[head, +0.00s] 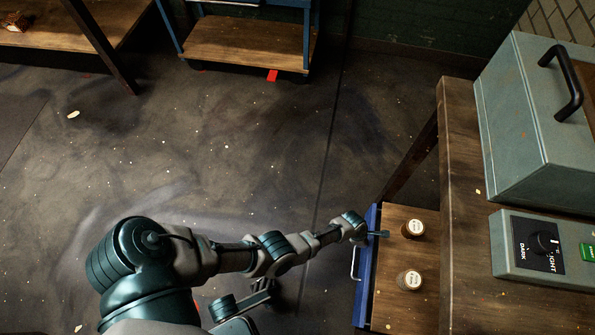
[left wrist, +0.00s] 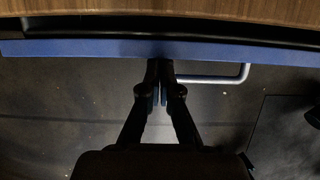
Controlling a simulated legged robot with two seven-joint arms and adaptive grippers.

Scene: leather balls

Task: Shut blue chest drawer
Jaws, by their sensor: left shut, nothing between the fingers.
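The blue drawer (head: 365,275) is pulled out from under the wooden worktop, on the right in the head view. The blue front (left wrist: 70,48) and the handle (left wrist: 215,79) also show in the left wrist view. My left gripper (head: 380,234) is shut and empty at the drawer front's top edge, beside the handle. I cannot tell whether it touches. My right gripper is not in view.
A grey-green metal box (head: 520,120) with a black handle and a control panel (head: 545,248) stand on the worktop (head: 465,220). A blue-framed cart (head: 245,42) stands at the back. The floor left of the drawer is largely open.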

